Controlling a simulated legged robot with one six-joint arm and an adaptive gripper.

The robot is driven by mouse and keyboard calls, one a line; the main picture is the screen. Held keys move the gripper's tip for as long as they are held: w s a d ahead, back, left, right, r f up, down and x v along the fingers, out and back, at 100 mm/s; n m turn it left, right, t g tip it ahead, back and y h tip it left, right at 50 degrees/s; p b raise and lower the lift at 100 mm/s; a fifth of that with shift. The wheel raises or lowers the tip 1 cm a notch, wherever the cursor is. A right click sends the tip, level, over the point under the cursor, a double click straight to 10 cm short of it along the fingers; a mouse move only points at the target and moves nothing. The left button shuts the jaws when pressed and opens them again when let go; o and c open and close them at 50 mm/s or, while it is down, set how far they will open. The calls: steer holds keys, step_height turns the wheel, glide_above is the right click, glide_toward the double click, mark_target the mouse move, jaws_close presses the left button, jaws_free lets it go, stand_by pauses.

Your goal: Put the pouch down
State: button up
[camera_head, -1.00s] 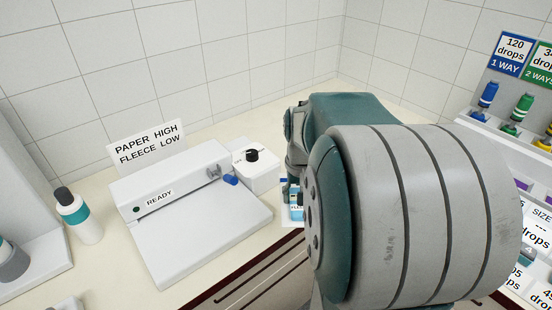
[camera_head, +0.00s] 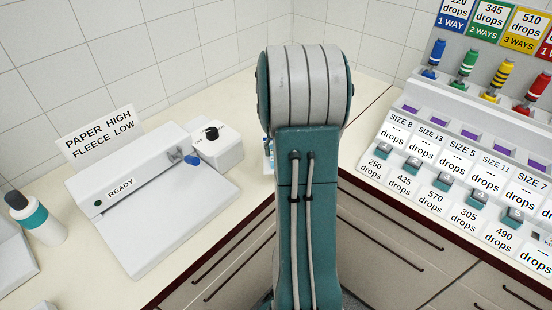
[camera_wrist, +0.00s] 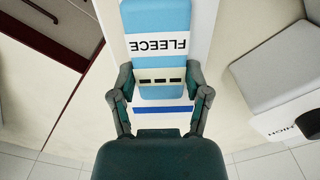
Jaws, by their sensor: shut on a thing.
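In the head view my arm hides most of the gripper and pouch, with only a small bluish part showing beside the arm.
A white sealer marked READY (camera_head: 165,215) stands on the counter at left, with a white knob box (camera_head: 218,150) beside it. A bottle (camera_head: 38,220) is at far left. A sloped rack of labelled drops (camera_head: 450,165) fills the right. Cream counter (camera_head: 365,100) shows behind the arm.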

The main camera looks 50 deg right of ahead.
steer(key=f, duration=0.1)
steer(key=w+d+f, duration=0.2)
steer(key=shift+f, duration=0.15)
step_height(320, 180, down, 3)
steer(key=shift+w+f, duration=0.1)
steer(key=o, duration=1.1)
steer(key=shift+o, duration=0.2)
